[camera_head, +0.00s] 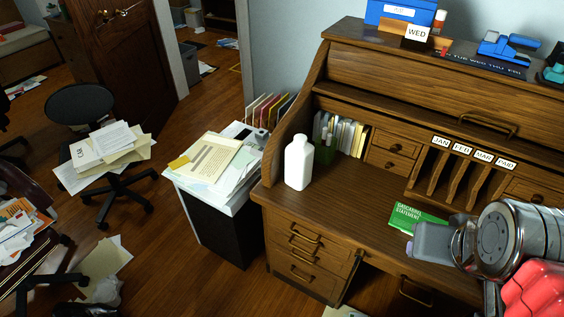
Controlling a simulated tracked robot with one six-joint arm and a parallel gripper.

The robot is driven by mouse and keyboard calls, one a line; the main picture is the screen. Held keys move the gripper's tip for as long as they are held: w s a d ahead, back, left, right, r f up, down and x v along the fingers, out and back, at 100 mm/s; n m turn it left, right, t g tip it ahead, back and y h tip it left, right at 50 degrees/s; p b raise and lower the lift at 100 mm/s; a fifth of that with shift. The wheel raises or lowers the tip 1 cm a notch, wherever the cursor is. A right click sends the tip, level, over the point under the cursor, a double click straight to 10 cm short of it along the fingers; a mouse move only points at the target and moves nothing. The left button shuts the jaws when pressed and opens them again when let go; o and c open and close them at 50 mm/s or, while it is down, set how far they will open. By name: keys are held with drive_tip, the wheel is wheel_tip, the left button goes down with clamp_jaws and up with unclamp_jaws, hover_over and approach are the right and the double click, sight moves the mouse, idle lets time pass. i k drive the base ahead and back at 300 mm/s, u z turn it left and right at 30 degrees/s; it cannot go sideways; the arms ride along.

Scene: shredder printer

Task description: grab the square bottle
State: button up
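A white square bottle (298,163) with a narrower neck stands upright near the left end of the wooden roll-top desk (345,203). My gripper (432,242) is at the lower right, over the front part of the desk, well to the right of the bottle and apart from it. Its grey end points left, and its fingers are too unclear to tell whether they are open or shut. Nothing blocks the bottle in this view.
Small green bottles (324,146) and upright books (347,136) stand just behind the bottle. A green booklet (412,217) lies on the desktop beside my gripper. The desktop between bottle and booklet is clear. A paper-covered shredder cabinet (222,222) stands left of the desk.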

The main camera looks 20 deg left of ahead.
sight(298, 154)
drive_tip(key=u, duration=0.8)
drive_tip(key=k, duration=1.35)
drive_tip(key=u, duration=0.2)
drive_tip(key=i, duration=0.55)
drive_tip(key=u, duration=0.55)
drive_tip(key=i, duration=1.6)
drive_tip(key=z, duration=0.2)
